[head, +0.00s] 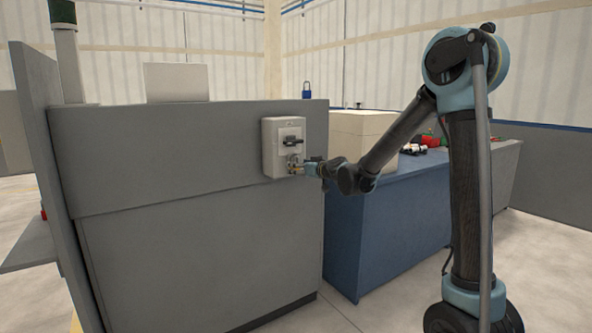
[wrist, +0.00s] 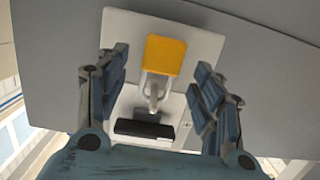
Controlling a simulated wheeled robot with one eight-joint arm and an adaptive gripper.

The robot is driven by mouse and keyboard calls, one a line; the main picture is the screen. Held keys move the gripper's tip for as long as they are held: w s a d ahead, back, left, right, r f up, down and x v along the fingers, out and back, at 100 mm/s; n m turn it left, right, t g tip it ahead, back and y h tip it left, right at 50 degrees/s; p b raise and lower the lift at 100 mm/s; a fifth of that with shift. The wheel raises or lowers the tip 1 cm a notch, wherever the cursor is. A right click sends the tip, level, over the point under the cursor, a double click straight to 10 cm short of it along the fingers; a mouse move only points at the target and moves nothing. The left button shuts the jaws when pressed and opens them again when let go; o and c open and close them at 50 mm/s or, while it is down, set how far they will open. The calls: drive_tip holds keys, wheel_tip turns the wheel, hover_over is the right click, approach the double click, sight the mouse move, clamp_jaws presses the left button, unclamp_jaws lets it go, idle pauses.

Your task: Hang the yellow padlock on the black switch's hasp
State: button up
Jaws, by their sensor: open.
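The yellow padlock (wrist: 166,55) shows in the wrist view against the pale switch box, its shackle (wrist: 170,90) meeting the metal hasp (wrist: 154,98). The shackle appears to pass through the hasp, but the exact fit is too small to tell. The black switch (wrist: 145,129) is beside the hasp; in the head view the black switch (head: 293,142) is on the front of the box, above the hasp. My gripper (wrist: 162,72) is open, with one finger on each side of the padlock and visible gaps between. In the head view my gripper (head: 301,167) is at the lower part of the box.
The switch box (head: 270,150) is fixed to a grey cabinet (head: 180,190). A blue padlock (head: 307,90) stands behind the cabinet's top edge. A blue bench (head: 400,210) with a pale box (head: 360,135) and red and green items is at the right, behind my arm.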

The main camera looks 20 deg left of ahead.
drive_tip(key=s+d+g+h, duration=0.1)
drive_tip(key=s+d, duration=0.4)
drive_tip(key=d, duration=0.3)
drive_tip(key=s+d+g+h, duration=0.1)
drive_tip(key=s+d, duration=0.4)
drive_tip(key=d, duration=0.3)
drive_tip(key=s+d+f+m+g+h, duration=0.2)
drive_tip(key=s+d+f, duration=0.4)
drive_tip(key=s+d, duration=0.4)
drive_tip(key=s+d+f+m+g+h, duration=0.2)
drive_tip(key=s+d+f+m+h, duration=0.2)
drive_tip(key=s+d, duration=0.6)
drive_tip(key=s+d+f+m+g+h, duration=0.2)
drive_tip(key=s+d+f, duration=0.7)
drive_tip(key=d, duration=0.5)
drive_tip(key=shift+s+d+m+h, duration=0.2)
drive_tip(key=shift+s+m+h, duration=0.4)
drive_tip(key=shift+m+h, duration=0.45)
drive_tip(key=shift+f, duration=0.1)
drive_tip(key=shift+w+f, duration=0.2)
drive_tip(key=shift+w, duration=0.3)
